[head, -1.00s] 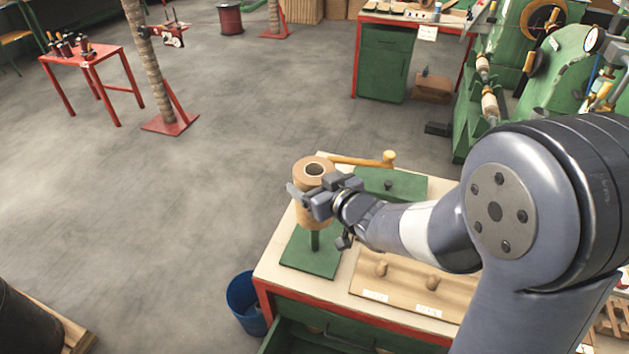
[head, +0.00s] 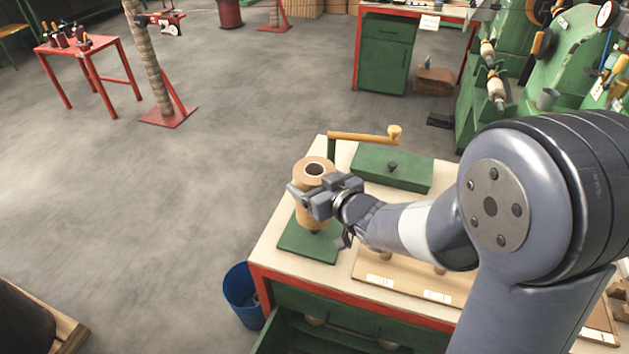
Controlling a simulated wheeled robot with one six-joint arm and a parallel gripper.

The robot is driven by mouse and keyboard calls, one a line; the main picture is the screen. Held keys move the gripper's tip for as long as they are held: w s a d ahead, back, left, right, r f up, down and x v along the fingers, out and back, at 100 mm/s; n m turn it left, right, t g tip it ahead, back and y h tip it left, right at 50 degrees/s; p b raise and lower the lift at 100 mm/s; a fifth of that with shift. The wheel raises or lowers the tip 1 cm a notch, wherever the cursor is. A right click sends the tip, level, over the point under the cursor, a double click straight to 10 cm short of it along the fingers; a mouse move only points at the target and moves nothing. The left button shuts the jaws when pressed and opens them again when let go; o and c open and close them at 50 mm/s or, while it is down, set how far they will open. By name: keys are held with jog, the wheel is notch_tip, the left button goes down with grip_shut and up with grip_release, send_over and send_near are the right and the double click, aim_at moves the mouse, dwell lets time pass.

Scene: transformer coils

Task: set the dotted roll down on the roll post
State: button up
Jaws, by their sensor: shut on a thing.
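The roll (head: 314,178) is light brown, upright, with a dark round hole in its top; no dots can be made out on it. My gripper (head: 310,200) is shut on its side, partly covering it. Below the roll is a green square base plate (head: 292,243) on the bench's front left corner. Only a short dark stub shows between roll and plate, so most of the post is hidden. I cannot tell whether the roll is around the post or just in front of or above it.
A crank with a wooden handle (head: 362,138) stands close behind the roll. A green lidded box (head: 405,172) is behind my arm. A labelled wooden board (head: 400,287) lies to the right, partly hidden by my arm. A blue bin (head: 240,290) stands on the floor beside the bench (head: 268,238).

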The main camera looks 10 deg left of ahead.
jog(key=shift+f+b, duration=2.1)
jog(key=shift+f, duration=0.35)
jog(key=o, duration=1.2)
jog(key=shift+o, duration=1.3)
jog(key=shift+f, duration=0.1)
jog(key=shift+s+d, duration=0.1)
jog(key=p+v, duration=0.1)
jog(key=v, duration=0.9)
jog(key=shift+s+d, duration=0.2)
